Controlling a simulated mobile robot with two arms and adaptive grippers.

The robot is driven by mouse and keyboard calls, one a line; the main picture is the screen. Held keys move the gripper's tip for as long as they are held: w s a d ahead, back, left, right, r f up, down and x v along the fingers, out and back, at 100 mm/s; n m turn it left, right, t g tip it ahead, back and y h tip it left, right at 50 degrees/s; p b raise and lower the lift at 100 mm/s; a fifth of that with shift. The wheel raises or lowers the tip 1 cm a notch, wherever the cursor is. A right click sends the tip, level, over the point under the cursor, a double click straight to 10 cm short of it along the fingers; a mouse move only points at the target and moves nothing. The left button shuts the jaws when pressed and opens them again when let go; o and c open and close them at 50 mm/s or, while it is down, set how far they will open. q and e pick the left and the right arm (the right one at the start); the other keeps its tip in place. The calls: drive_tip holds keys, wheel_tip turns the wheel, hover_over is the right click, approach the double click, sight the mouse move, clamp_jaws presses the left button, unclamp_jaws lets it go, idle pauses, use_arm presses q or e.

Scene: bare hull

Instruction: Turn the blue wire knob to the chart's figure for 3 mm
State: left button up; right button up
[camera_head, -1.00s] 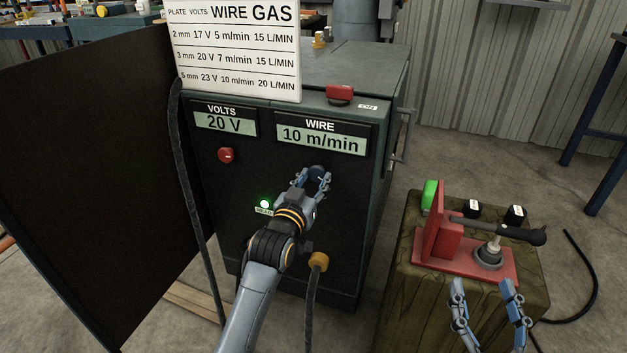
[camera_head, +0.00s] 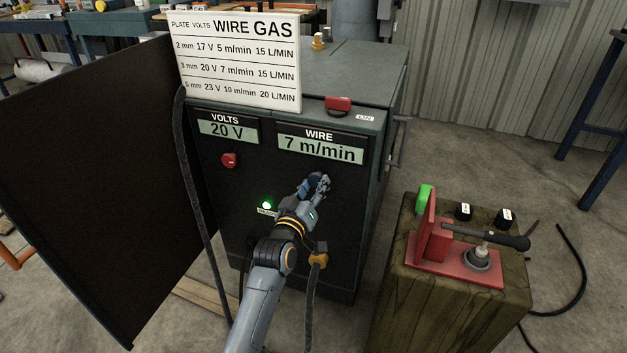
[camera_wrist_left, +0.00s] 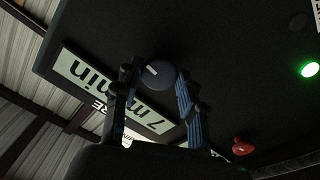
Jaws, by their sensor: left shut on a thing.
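The blue wire knob (camera_wrist_left: 155,74) sits on the dark front of the welding machine, below the wire display (camera_head: 320,150), which reads 7 m/min. My left gripper (camera_head: 318,183) is shut on the knob, with a finger on each side of it in the left wrist view (camera_wrist_left: 158,92). In the head view the fingers mostly hide the knob. The chart (camera_head: 236,60) on top of the machine gives 20 V, 7 m/min and 15 L/MIN for 3 mm. The volts display (camera_head: 227,130) reads 20 V. My right gripper is out of view.
A red volts knob (camera_head: 229,160) and a lit green lamp (camera_head: 267,205) are on the panel. A yellow hose fitting (camera_head: 318,259) is below. At right, a red fixture with a torch (camera_head: 455,272) stands on a wooden block (camera_head: 430,310). A dark screen (camera_head: 100,170) stands left.

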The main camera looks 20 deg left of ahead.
use_arm(q)
drive_tip(key=shift+r+n+p, duration=0.15)
drive_tip(key=shift+n+p, duration=0.5)
drive_tip(key=shift+n, duration=0.55)
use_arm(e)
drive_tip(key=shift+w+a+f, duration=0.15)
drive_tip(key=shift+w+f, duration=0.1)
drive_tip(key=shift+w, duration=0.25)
use_arm(q)
drive_tip(key=o, duration=1.1)
drive_tip(key=s, duration=1.2)
drive_tip(key=shift+a, duration=0.2)
